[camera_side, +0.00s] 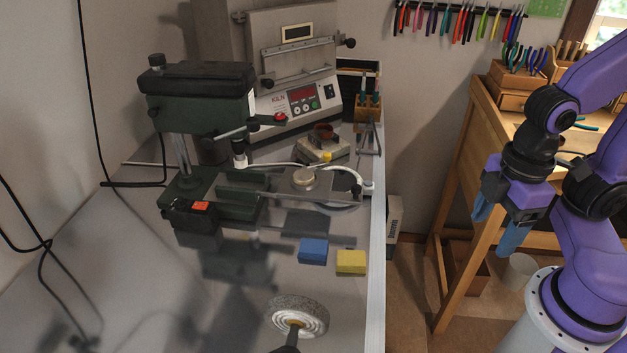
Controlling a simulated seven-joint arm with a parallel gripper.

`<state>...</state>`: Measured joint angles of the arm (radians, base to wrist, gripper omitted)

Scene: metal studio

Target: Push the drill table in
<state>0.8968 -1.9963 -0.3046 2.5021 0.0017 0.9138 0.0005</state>
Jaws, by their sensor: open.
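The green drill press (200,100) stands on the metal bench at the left. Its flat grey drill table (318,187) sticks out to the right of the green base (232,197), toward the bench's right edge. My gripper (497,232) has blue fingers and hangs at the right, off the bench, well apart from the drill table. It points down, and its fingers are apart with nothing seen between them.
A blue block (313,251), a yellow block (351,262) and a round brush wheel (299,316) lie on the near bench. A kiln (300,75) stands behind the drill press. A wooden desk (468,160) stands at the right. Floor shows between bench and desk.

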